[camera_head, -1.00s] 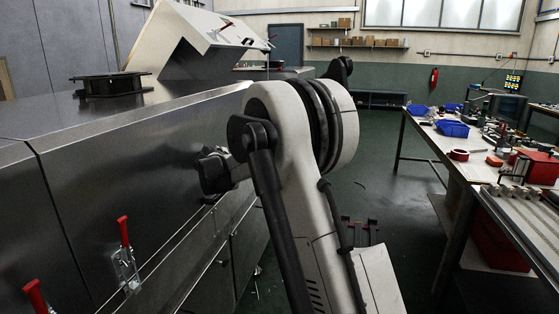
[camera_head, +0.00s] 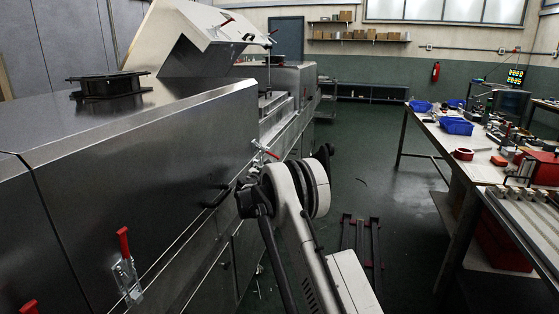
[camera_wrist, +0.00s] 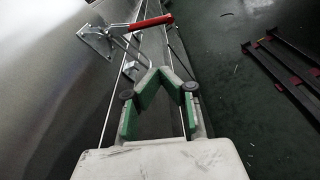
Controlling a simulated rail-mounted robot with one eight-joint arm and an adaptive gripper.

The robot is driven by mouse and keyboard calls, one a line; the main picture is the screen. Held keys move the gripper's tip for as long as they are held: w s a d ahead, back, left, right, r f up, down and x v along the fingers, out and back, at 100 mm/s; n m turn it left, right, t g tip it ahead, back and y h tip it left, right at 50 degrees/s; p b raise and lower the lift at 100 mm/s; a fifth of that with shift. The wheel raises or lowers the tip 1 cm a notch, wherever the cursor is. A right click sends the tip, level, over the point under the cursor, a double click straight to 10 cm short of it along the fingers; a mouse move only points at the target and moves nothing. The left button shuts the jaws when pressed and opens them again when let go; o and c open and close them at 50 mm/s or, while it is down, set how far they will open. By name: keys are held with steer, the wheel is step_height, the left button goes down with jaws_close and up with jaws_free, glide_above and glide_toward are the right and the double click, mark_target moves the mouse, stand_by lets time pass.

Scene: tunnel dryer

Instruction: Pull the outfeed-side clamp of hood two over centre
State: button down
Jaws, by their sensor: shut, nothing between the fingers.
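A toggle clamp with a red handle (camera_wrist: 150,24) shows in the wrist view, its metal base plate (camera_wrist: 97,38) on the steel hood wall. The handle sticks out sideways from the wall. What looks like the same clamp (camera_head: 264,150) shows in the head view at the far end of the closed hood (camera_head: 150,150), just beyond my arm. My gripper (camera_wrist: 166,82), with green-padded fingers, is shut and empty. It is below the clamp in the wrist picture and appears apart from the handle. In the head view my gripper is hidden behind my arm.
A nearer clamp (camera_head: 125,264) has its red handle upright; another red handle (camera_head: 28,307) is cut off at the lower left. A black pull handle (camera_head: 216,196) sticks out from the hood. A raised hood (camera_head: 205,45) stands beyond. A workbench (camera_head: 478,165) is right, across open floor.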

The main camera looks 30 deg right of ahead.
mark_target(268, 153)
steer(key=shift+w+d+f+n, duration=0.3)
steer(key=shift+w+f, duration=0.05)
steer(key=shift+f, duration=0.35)
steer(key=b+x, duration=0.3)
steer(key=x, duration=0.7)
steer(key=shift+s+d+r+b, duration=0.15)
steer(key=shift+s+r, duration=0.15)
steer(key=shift+r, duration=0.35)
steer(key=shift+s+d+r+b, duration=0.1)
steer(key=shift+s+r, duration=0.2)
steer(key=shift+r, duration=0.3)
steer(key=shift+s+d+r+b, duration=0.15)
steer(key=shift+s+r, duration=0.1)
steer(key=shift+r, duration=0.4)
steer(key=shift+a+r, duration=0.1)
steer(key=shift+a, duration=0.05)
